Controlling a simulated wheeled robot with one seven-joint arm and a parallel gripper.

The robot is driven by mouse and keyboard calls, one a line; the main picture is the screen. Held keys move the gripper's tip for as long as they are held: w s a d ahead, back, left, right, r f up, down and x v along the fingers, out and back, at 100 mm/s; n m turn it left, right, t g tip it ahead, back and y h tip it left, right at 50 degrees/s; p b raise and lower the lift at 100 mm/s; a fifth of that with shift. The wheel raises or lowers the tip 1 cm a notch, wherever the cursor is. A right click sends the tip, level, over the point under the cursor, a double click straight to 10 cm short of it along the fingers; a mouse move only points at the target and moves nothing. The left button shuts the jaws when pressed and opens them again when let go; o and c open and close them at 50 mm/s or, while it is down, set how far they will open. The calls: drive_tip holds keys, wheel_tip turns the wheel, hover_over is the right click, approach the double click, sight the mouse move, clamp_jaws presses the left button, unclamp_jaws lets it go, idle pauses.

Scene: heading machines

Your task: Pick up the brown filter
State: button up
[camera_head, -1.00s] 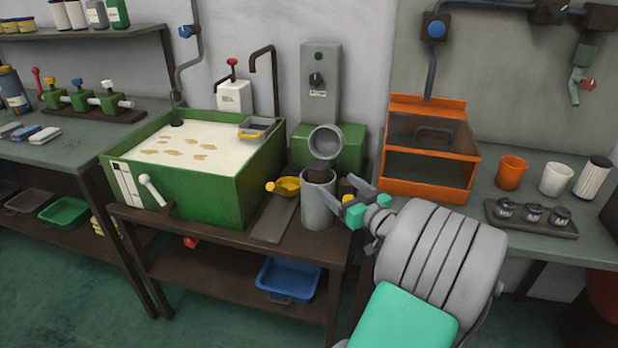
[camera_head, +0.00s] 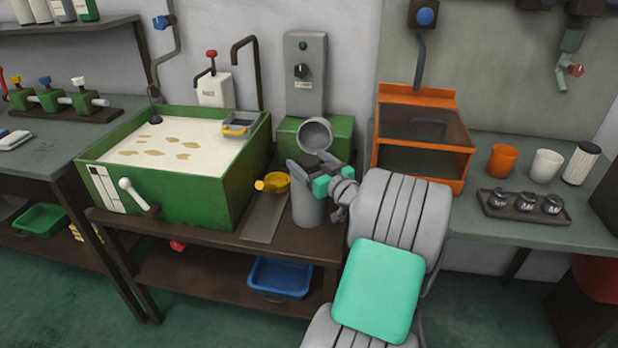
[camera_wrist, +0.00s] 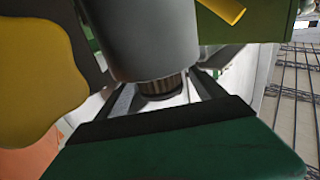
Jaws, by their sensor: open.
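The brown filter (camera_wrist: 158,86) is a short ribbed dark brown cylinder sticking out of the open end of a grey cylindrical holder (camera_wrist: 155,40) in the wrist view. In the head view the grey holder (camera_head: 308,208) stands upright on the brown bench, and my gripper mostly covers the filter at its top. My gripper (camera_head: 312,166) is open at the top of the holder. In the wrist view its two fingers (camera_wrist: 165,88) stand on either side of the filter, with gaps visible. I cannot tell whether either finger touches it.
A tilted grey cup (camera_head: 315,135) sits just behind. An orange box (camera_head: 415,178) stands to the right. Orange and white cups (camera_head: 503,161) stand on the right counter.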

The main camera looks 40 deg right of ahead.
clamp_jaws()
idle(0.7)
